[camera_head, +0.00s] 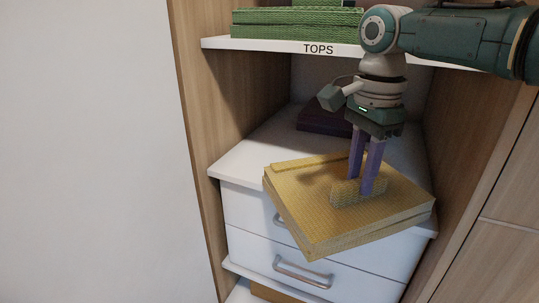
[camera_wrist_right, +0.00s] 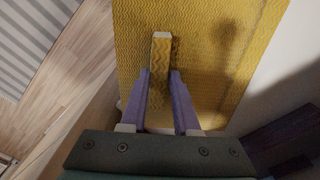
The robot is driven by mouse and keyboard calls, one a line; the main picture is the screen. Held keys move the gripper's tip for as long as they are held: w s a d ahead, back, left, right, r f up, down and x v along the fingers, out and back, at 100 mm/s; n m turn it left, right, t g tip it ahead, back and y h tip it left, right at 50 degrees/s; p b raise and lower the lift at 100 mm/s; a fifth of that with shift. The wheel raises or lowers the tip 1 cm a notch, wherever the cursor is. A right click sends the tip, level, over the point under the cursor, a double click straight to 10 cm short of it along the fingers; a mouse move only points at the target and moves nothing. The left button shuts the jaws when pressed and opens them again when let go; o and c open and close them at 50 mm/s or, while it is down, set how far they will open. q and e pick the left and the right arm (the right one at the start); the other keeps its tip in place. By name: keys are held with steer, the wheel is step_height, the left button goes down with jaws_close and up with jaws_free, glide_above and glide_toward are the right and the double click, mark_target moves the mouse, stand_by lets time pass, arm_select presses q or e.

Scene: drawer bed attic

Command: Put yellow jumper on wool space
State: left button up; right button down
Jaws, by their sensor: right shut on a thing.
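The yellow jumper (camera_head: 310,218) is a flat folded, knitted block with a raised yellow strip on top. In the head view it is above the front of the white drawer unit's top (camera_head: 240,165), turned at an angle and reaching past the front edge. I cannot tell whether it touches the top. My right gripper (camera_head: 361,185) points down and is shut on the raised strip. The right wrist view shows the strip between the purple fingers (camera_wrist_right: 160,85) and the jumper (camera_wrist_right: 215,45) beyond. No wool label is visible. My left gripper is not in view.
A dark maroon folded item (camera_head: 322,118) lies at the back of the drawer top. Above is a white shelf marked TOPS (camera_head: 318,49), with a green folded garment (camera_head: 290,22). Wooden side panels (camera_head: 192,110) bound the compartment. Some drawer top is bare at left.

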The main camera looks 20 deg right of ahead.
steer(key=shift+r, duration=0.1)
steer(key=shift+w, duration=0.1)
steer(key=c, duration=0.7)
jaws_free()
steer(key=shift+o, duration=0.2)
